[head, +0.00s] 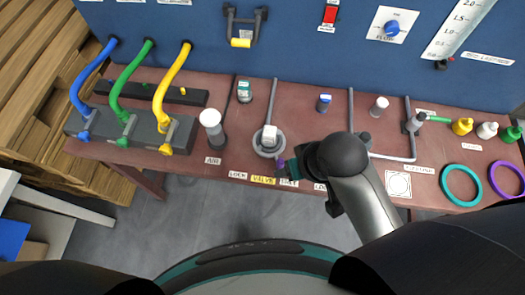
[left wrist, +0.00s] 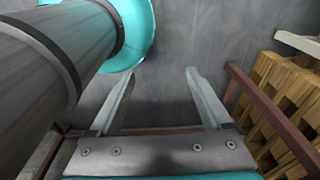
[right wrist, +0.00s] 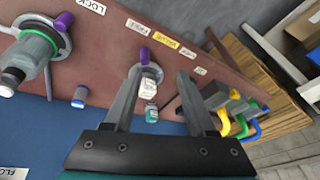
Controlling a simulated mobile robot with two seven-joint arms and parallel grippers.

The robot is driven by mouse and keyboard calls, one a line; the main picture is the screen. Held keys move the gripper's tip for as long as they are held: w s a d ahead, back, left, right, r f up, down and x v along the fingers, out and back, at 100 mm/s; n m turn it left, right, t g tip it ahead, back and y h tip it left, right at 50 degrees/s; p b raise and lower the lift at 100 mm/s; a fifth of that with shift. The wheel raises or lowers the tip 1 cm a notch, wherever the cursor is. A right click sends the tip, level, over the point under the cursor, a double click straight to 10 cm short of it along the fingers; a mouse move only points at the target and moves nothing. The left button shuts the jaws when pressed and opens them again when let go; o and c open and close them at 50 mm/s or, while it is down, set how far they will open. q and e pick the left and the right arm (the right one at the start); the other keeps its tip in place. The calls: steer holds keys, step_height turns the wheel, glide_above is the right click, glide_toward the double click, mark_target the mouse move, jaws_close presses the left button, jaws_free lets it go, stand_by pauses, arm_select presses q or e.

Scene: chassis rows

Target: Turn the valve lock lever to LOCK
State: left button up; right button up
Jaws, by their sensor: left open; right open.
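The valve (head: 259,150) is a grey round base with a white block, on the brown bench near its front edge. A purple lever knob (head: 281,163) shows at its front right, on the side of the FREE label (head: 288,183); the LOCK label (head: 237,175) lies to the left. In the right wrist view the purple knob (right wrist: 144,55) is close to the left fingertip; I cannot tell if they touch. My right gripper (right wrist: 160,72) is open and empty, just right of the valve in the head view. My left gripper (left wrist: 160,72) is open and empty over the floor.
A second device with a purple knob (right wrist: 64,20) stands beside the valve, partly hidden by my right arm in the head view. A white-topped post (head: 210,118) stands left of the valve. Coloured hoses (head: 122,85) are farther left, rings (head: 461,201) at right.

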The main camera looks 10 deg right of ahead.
steer(key=w+a+r+g, duration=0.1)
steer(key=w+a+r, duration=0.15)
steer(key=a, duration=0.35)
steer(key=m+g+h, duration=0.2)
steer(key=m, duration=0.1)
glide_toward(281, 161)
arm_select(q)
steer(key=f+b, duration=0.1)
steer(key=s+f+b, duration=0.2)
steer(key=shift+a, duration=0.3)
arm_select(e)
step_height(281, 161, down, 12)
steer(key=shift+w+a+r, duration=0.1)
steer(key=shift+w, duration=0.05)
jaws_close()
stand_by(0.9)
